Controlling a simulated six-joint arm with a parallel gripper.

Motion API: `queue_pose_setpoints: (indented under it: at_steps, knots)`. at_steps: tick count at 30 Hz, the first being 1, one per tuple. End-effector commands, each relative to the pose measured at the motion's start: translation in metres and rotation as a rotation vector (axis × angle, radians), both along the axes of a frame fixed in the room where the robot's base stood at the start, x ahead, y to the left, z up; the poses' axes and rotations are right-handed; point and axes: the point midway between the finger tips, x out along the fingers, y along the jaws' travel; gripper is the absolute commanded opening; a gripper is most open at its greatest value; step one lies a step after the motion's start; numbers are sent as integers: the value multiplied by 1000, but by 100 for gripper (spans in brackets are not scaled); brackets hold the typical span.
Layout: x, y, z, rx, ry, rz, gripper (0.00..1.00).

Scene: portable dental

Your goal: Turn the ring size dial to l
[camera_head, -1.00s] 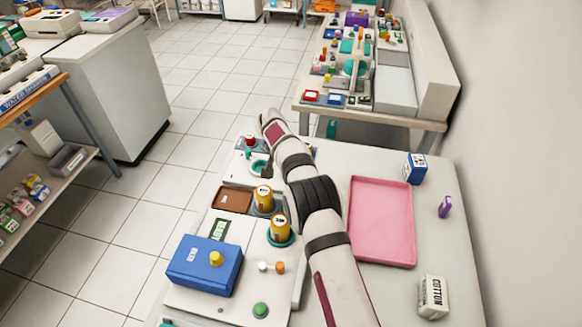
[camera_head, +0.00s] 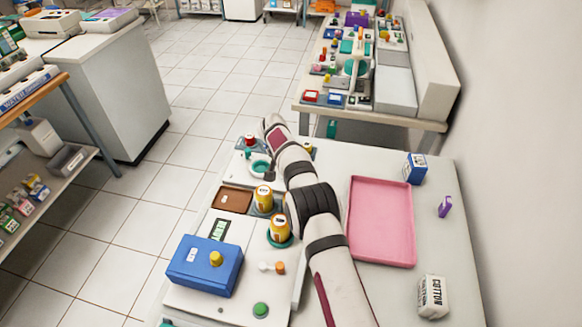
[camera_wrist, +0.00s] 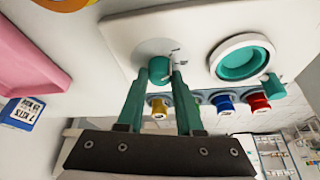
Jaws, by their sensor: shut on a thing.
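The ring size dial (camera_wrist: 158,66) is a small teal knob on a round pale base, set in a white panel in the wrist view. Dark marks show beside it, too small to read. The two teal fingers of my gripper (camera_wrist: 160,77) are shut on the knob, one on each side. In the head view my arm hides the dial, and the fingers cannot be made out.
A teal round dish (camera_wrist: 239,60) sits beside the dial, with yellow, blue and red knobs (camera_wrist: 260,103) beyond. In the head view, a pink tray (camera_head: 381,222), a cotton box (camera_head: 432,296) and a blue box (camera_head: 204,265) with a yellow knob stand nearby.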

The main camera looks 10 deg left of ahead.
Motion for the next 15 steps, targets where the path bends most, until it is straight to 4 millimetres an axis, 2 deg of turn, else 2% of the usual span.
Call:
queue_pose_setpoints:
  at_steps: [7,15]
  knots:
    - [0,-2,0,0,2,230,0]
    - [0,-2,0,-1,1,248,0]
